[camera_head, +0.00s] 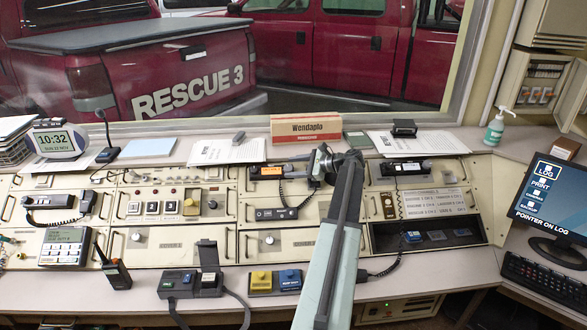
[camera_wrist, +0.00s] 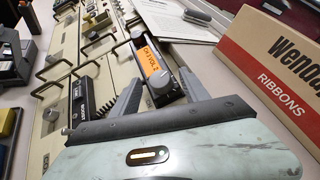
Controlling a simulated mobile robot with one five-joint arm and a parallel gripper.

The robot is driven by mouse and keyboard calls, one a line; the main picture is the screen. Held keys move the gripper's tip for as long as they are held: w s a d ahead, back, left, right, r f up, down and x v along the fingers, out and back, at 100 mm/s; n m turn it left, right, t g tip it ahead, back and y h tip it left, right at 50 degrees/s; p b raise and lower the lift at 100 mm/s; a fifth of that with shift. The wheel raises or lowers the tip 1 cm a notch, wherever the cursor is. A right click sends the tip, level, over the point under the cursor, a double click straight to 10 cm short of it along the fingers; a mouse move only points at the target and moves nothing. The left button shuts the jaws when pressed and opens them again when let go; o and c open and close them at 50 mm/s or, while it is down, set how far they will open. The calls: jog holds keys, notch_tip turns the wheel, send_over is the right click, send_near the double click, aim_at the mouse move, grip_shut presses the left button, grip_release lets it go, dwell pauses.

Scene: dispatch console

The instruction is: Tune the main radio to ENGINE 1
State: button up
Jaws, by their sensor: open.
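A radio with a lit orange display (camera_head: 267,172) is set in the console panel left of my arm. In the wrist view its display (camera_wrist: 152,64) seems to read "CH 3 VOL 2". In the head view my gripper (camera_head: 324,160) is right of the display. I cannot tell whether it touches the radio.
A Wendapla ribbons box (camera_head: 306,128) stands behind the radio. A handset (camera_head: 276,214) with a coiled cord lies below it. Metal handles (camera_wrist: 50,56) stick up from the panels. A second radio (camera_head: 403,169) and a channel list (camera_head: 436,202) are on the right.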

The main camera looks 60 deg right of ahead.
jog(key=p+v, duration=0.2)
jog(key=v, duration=0.5)
jog(key=shift+s+r+p, duration=0.25)
jog(key=shift+p, duration=0.15)
jog(key=shift+s, duration=0.15)
jog(key=shift+f, duration=0.1)
